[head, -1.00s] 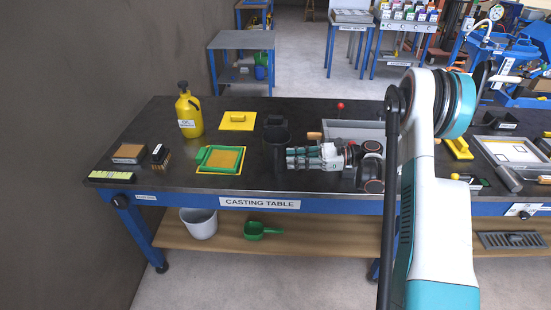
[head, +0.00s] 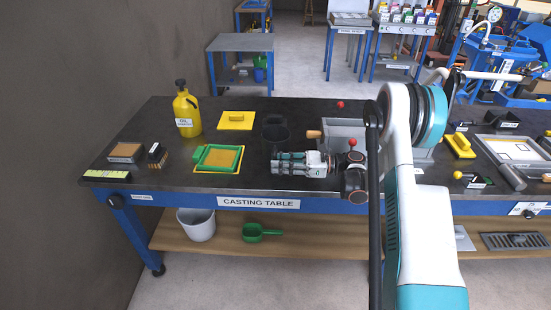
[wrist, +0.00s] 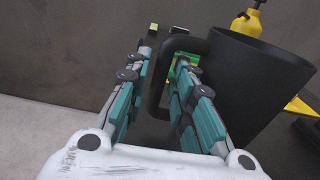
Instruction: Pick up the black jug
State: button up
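The black jug (head: 276,133) stands on the casting table (head: 225,186), with its lower front hidden behind my gripper in the head view. In the wrist view the jug (wrist: 250,85) fills the right side, and its handle (wrist: 157,88) points left. My gripper (head: 275,163) points left in front of the jug in the head view. In the wrist view my gripper (wrist: 165,62) is open, with a finger on each side of the handle's upright bar. The right finger overlaps the handle opening. I cannot tell whether either finger touches the handle.
A yellow oil jug (head: 187,113) stands at the left. A green-framed tray (head: 217,158) lies left of my gripper, with a yellow plate (head: 236,120) behind it. A grey tray (head: 345,130) lies to the right, partly hidden by my arm.

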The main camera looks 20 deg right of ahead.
jog(key=shift+a, duration=0.1)
grip_shut()
jog(key=shift+r, duration=0.15)
